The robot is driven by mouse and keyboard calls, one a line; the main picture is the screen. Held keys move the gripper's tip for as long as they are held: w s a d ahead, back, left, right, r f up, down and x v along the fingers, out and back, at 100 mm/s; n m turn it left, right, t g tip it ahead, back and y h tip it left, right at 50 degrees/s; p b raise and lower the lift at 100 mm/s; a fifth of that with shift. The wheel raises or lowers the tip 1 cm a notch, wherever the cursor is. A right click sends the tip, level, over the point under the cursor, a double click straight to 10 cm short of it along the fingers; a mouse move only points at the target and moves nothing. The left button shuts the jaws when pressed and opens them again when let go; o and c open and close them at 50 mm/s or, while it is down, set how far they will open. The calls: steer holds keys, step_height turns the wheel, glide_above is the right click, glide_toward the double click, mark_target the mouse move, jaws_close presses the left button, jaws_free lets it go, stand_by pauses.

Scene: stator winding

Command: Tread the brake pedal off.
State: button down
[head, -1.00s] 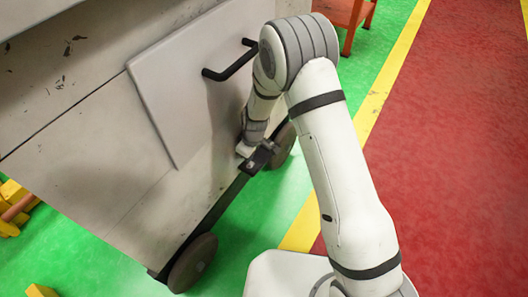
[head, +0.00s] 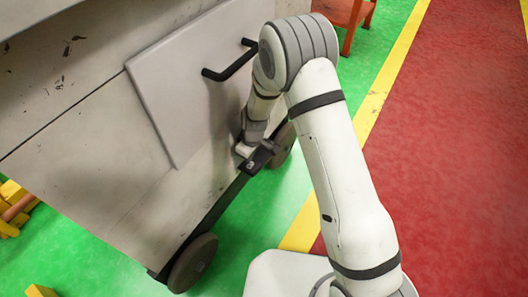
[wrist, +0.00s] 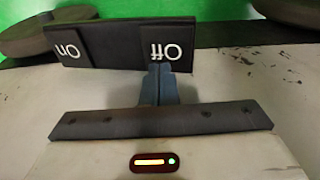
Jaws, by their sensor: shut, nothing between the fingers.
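The brake pedal (wrist: 122,45) is a black bar with white "On" and "Off" lettering, upside down in the wrist view. "On" is on the left and "Off" on the right. My gripper (wrist: 160,68) is shut and empty, its fingertips at the lower edge of the "Off" side. They look to be touching it or very close; I cannot tell which. In the head view the pedal (head: 262,156) is a small dark piece low on the cart, between its wheels, partly hidden by my gripper and wrist.
The grey cart (head: 100,165) has a black handle (head: 230,62) and dark wheels, one at the front (head: 193,262). Green floor lies beside it, then a yellow line and red floor (head: 450,130). An orange-red stand (head: 345,14) is at the top.

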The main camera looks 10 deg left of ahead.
steer(key=shift+f+b, duration=1.25)
steer(key=shift+f, duration=0.2)
stand_by(0.4)
steer(key=shift+r+p, duration=2.05)
steer(key=shift+r, duration=1.55)
